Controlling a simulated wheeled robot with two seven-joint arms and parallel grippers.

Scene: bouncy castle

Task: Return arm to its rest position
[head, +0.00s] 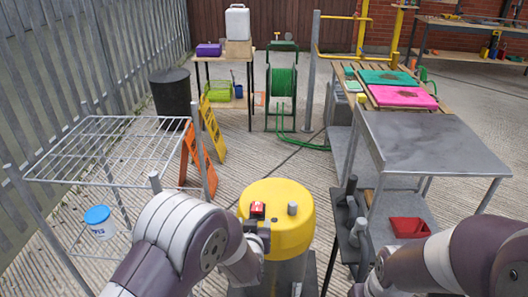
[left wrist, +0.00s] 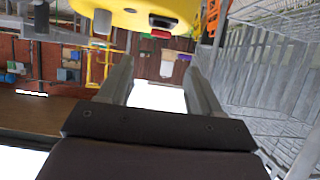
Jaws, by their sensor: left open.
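My left arm comes in from the lower left in the head view. Its gripper (head: 258,238) is at the left side of a yellow-topped drum-like machine (head: 283,225), which has a red switch on top. In the left wrist view, which is upside down, my left gripper (left wrist: 158,68) is open with nothing between its fingers. The yellow top (left wrist: 130,12) shows just beyond the fingertips; I cannot tell whether they touch. My right arm (head: 455,262) lies low at the right of the head view, bent, and its gripper does not show.
A wire rack (head: 110,150) with a blue-lidded tub (head: 99,222) stands left. Orange and yellow folding signs (head: 213,130) stand behind it. A dark stand (head: 348,215) is close right of the machine. A metal table (head: 425,140) with a red tray (head: 409,228) below is at right.

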